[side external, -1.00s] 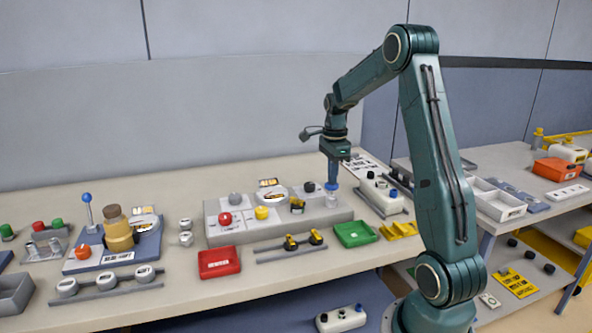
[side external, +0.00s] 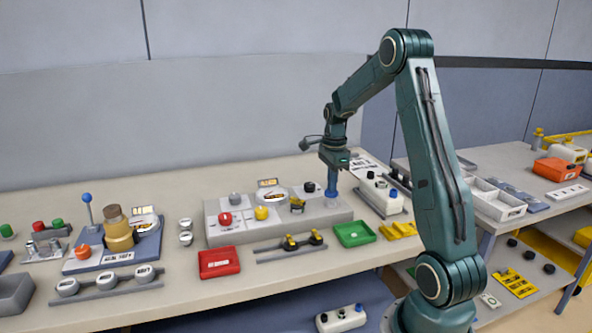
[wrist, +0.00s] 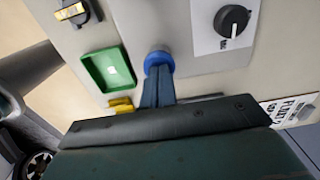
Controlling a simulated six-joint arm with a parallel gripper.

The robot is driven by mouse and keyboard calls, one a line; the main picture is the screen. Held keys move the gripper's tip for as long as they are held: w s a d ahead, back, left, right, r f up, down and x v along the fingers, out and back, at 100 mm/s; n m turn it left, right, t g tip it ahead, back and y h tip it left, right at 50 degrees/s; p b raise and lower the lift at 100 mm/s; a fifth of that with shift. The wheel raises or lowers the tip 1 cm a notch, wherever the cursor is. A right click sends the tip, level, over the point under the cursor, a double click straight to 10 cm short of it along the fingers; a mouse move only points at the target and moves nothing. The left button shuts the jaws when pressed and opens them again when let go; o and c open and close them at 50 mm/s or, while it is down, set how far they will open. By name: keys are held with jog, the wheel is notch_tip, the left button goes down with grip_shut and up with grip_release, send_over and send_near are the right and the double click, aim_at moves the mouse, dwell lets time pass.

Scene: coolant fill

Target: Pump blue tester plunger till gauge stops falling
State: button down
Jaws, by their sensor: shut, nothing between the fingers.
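My gripper (side external: 332,182) points straight down over the right end of the grey tester block, its fingers shut with nothing between them. The blue plunger (side external: 331,193) is directly under the fingertips and sits low on the block. In the wrist view the shut fingers (wrist: 158,76) reach to the round blue plunger head (wrist: 158,58) and appear to touch it, covering part of it. A round white gauge (side external: 270,195) stands at the back of the block; its needle is too small to read.
The grey block (side external: 235,238) also carries a red knob (side external: 225,218) and a yellow knob (side external: 261,212). A green tray (side external: 355,234) and a red tray (side external: 219,262) lie in front.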

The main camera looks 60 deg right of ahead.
notch_tip(320, 180, up, 14)
dwell(0.7)
dwell(1.0)
dwell(0.4)
jog(key=s+a+r+n+t+h, duration=0.1)
jog(key=a+r+n, duration=0.1)
jog(key=a+n, duration=0.6)
jog(key=s+a+r+n+t, duration=0.1)
jog(key=a+r+n, duration=0.25)
jog(key=a, duration=0.75)
jog(key=s+a+f+n+t+y, duration=0.1)
jog(key=s+a+f+n+t, duration=0.2)
jog(key=s+a+n, duration=0.9)
notch_tip(320, 180, down, 2)
jog(key=a+n, duration=0.1)
jog(key=n, duration=0.2)
jog(key=shift+a+f+t, duration=0.25)
jog(key=shift+a+t, duration=0.05)
